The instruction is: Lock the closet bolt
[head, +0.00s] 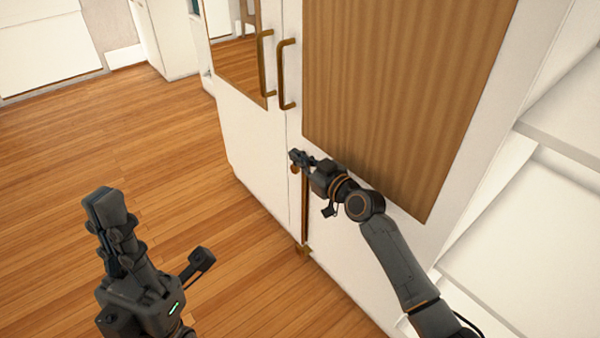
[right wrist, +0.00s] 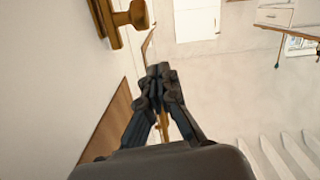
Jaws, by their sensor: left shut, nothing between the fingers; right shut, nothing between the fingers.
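The closet (head: 262,150) has white doors with two brass handles side by side. A vertical brass bolt (head: 304,210) runs down the door below the handles, with a brass fitting at its lower end (head: 303,249). My right gripper (head: 296,156) is shut and empty at the upper end of the bolt, partly covering it; I cannot tell whether it touches. In the right wrist view its fingertips (right wrist: 160,70) are together, and a brass fitting (right wrist: 122,16) shows at the upper left, apart from them. My left gripper (head: 104,203) is shut and empty over the floor, away from the closet.
A mirror panel (head: 235,45) and a ribbed wooden panel (head: 400,80) are set in the doors. White shelves (head: 560,140) stand at the right. The wooden floor (head: 130,140) left of the closet is clear.

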